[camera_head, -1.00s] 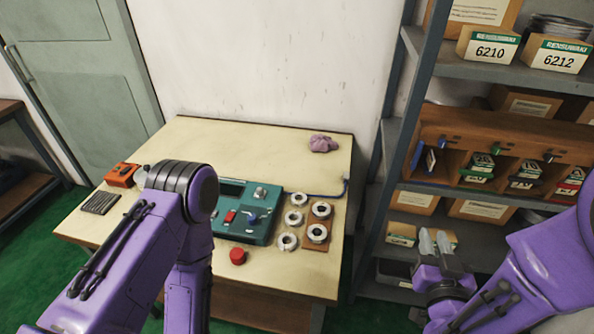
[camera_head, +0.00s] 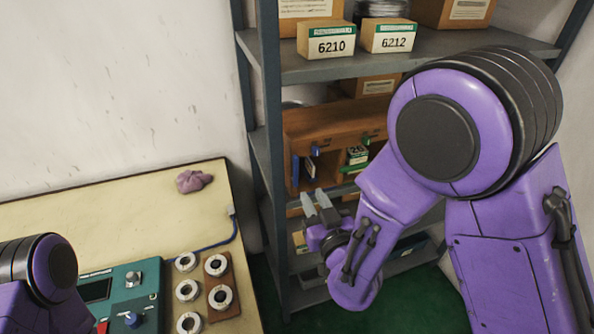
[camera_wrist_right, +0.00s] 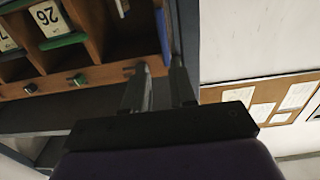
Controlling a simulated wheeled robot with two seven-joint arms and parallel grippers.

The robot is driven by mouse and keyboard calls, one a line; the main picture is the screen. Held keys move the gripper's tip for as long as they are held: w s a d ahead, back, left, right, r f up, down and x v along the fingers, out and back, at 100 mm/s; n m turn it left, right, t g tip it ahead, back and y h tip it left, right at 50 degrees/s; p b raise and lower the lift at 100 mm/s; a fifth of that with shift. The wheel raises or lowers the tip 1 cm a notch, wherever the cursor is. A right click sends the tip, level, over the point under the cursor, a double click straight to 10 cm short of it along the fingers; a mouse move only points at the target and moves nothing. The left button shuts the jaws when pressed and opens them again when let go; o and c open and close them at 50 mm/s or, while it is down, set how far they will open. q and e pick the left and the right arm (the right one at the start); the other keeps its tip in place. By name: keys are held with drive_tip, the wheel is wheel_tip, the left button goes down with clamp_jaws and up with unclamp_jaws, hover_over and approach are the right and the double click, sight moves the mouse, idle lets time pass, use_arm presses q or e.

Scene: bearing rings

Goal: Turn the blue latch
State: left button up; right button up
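The blue latch (camera_head: 314,150) is a small knob on the front of the wooden cabinet (camera_head: 336,117), above its left compartment. In the right wrist view a dark bluish knob, seemingly this latch (camera_wrist_right: 142,68), shows beyond the fingers, to their left. My right gripper (camera_head: 314,196) is in front of and below the cabinet in the head view, apart from the latch. Its two fingers are parted, with nothing between them in the right wrist view (camera_wrist_right: 159,88). My left gripper is out of view; only part of my left arm shows at the lower left.
A green latch (camera_head: 367,138) is right of the blue one; my right arm hides the cabinet's right part. The grey shelf post (camera_head: 268,150) stands close left. Boxes sit on the shelf (camera_head: 420,52) above. The table (camera_head: 120,208) holds a teal device (camera_head: 135,283) and several rings.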

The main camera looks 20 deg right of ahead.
sight(297, 172)
drive_tip(key=w+p, duration=0.1)
drive_tip(key=w, duration=0.5)
drive_tip(key=w+a+p, duration=0.1)
drive_tip(key=w, duration=0.2)
drive_tip(key=shift+p, duration=0.3)
drive_tip(key=shift+s, duration=0.1)
drive_tip(key=shift+c, duration=0.3)
